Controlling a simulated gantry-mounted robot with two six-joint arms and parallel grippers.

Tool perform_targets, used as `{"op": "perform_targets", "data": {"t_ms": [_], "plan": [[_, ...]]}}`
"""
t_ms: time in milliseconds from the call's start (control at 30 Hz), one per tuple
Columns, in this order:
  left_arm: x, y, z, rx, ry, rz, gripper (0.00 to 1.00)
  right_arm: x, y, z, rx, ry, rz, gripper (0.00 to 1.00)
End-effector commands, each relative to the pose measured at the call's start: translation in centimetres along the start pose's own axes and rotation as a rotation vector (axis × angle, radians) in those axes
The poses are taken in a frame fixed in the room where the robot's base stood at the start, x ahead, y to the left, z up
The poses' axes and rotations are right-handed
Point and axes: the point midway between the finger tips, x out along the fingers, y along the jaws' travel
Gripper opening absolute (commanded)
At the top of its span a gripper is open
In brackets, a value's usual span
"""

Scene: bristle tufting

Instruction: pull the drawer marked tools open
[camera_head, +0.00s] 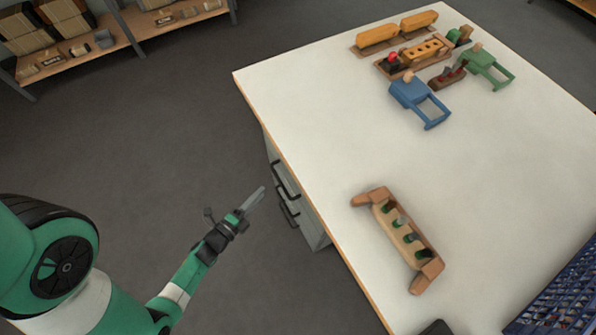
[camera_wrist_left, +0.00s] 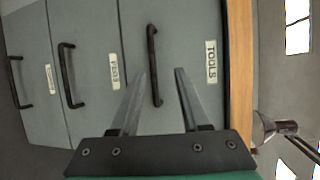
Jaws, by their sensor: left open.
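The drawer marked TOOLS (camera_wrist_left: 190,40) is the one nearest the wooden tabletop edge in the left wrist view, and it looks shut. Its dark bar handle (camera_wrist_left: 151,48) stands off the grey front. In the head view the upper handle (camera_head: 284,181) shows on the side of the cabinet under the table. My left gripper (camera_head: 259,197) is open and empty, pointing at the cabinet from the left. In the left wrist view its fingers (camera_wrist_left: 161,73) appear on either side of the handle's lower part; whether they reach it in depth is unclear. My right gripper is not in view.
Two other drawers with dark handles (camera_wrist_left: 68,75) (camera_wrist_left: 17,82) lie beside it in the left wrist view. The white table (camera_head: 300,90) carries a wooden rack (camera_head: 408,240), blue and green tools (camera_head: 420,103) and a blue crate (camera_head: 565,300). The floor left of the cabinet is clear.

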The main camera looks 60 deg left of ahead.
Motion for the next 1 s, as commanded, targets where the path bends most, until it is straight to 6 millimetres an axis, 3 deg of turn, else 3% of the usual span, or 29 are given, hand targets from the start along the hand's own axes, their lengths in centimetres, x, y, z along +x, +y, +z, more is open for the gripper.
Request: {"op": "perform_targets", "data": {"t_ms": [33, 100, 367, 567, 800, 1000], "plan": [[-1.5, 0.6, -0.9, -0.002, 0.011, 0.022, 0.46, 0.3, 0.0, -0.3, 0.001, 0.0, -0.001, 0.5], [-2.4, 1.2, -1.6, 0.001, 0.023, 0.033, 0.46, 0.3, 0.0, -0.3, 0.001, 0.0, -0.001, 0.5], [-1.6, 1.5, -1.6, 0.005, 0.024, 0.027, 0.46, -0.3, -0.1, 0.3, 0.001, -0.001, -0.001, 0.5], [0.8, 1.8, -2.0, 0.001, 0.035, 0.028, 0.46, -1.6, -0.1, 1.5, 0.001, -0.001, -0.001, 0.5], [6.7, 1.9, -1.9, 0.0, 0.027, 0.028, 0.46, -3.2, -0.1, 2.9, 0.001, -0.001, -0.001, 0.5], [9.0, 1.8, -1.9, -0.001, 0.024, 0.031, 0.46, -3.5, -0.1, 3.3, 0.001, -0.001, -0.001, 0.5]]}}
